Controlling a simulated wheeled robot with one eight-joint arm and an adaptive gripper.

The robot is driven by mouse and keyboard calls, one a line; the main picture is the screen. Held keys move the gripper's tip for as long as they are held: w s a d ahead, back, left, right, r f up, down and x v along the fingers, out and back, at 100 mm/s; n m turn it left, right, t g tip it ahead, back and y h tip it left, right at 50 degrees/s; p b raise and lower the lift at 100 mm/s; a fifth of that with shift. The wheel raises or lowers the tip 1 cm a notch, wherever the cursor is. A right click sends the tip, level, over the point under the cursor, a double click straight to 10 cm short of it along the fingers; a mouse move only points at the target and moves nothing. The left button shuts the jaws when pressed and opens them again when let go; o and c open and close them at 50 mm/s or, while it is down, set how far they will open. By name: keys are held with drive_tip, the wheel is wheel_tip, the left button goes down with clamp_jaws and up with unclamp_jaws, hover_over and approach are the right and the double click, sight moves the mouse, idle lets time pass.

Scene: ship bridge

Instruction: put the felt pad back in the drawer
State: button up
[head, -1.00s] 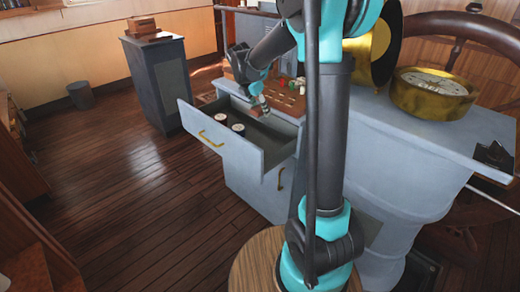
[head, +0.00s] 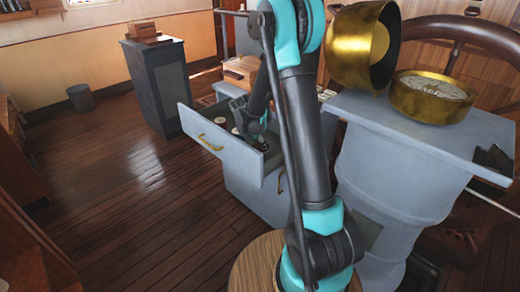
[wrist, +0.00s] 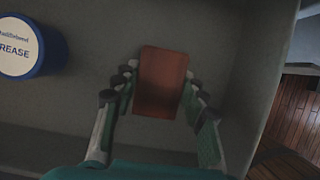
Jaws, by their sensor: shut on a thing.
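The felt pad (wrist: 161,82) is a reddish-brown rectangle between my gripper's fingers in the wrist view. My gripper (wrist: 159,92) is shut on it, with the fingers along its left and right sides. Grey drawer walls and floor surround them in that view. In the head view, the grey drawer (head: 212,139) is pulled open, and my gripper (head: 250,131) reaches down into it. The pad is hidden there. I cannot tell whether the pad touches the drawer floor.
A jar with a blue rim and a GREASE label (wrist: 22,47) stands in the drawer, left of the pad. The brass drawer handle (head: 210,143) faces left. A brass compass (head: 432,96) sits on the grey console at right. Wooden floor (head: 120,200) is clear at left.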

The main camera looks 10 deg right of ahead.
drive_tip(key=shift+f, duration=0.8)
drive_tip(key=o, duration=1.1)
drive_tip(key=shift+f, duration=0.1)
drive_tip(key=v, duration=1.2)
drive_tip(key=s+d+f+m+y, duration=0.1)
drive_tip(key=s+d+m, duration=0.1)
drive_tip(key=s+m, duration=0.6)
drive_tip(key=s+d+f+m+t+y, duration=0.1)
drive_tip(key=s+d+m, duration=0.2)
drive_tip(key=s+m, duration=0.5)
drive_tip(key=s+d+f+m+y, duration=0.1)
drive_tip(key=s+d+m, duration=0.2)
drive_tip(key=s+m, duration=0.6)
drive_tip(key=shift+s+f+y, duration=0.15)
drive_tip(key=shift+s+y, duration=0.25)
drive_tip(key=shift+s, duration=0.95)
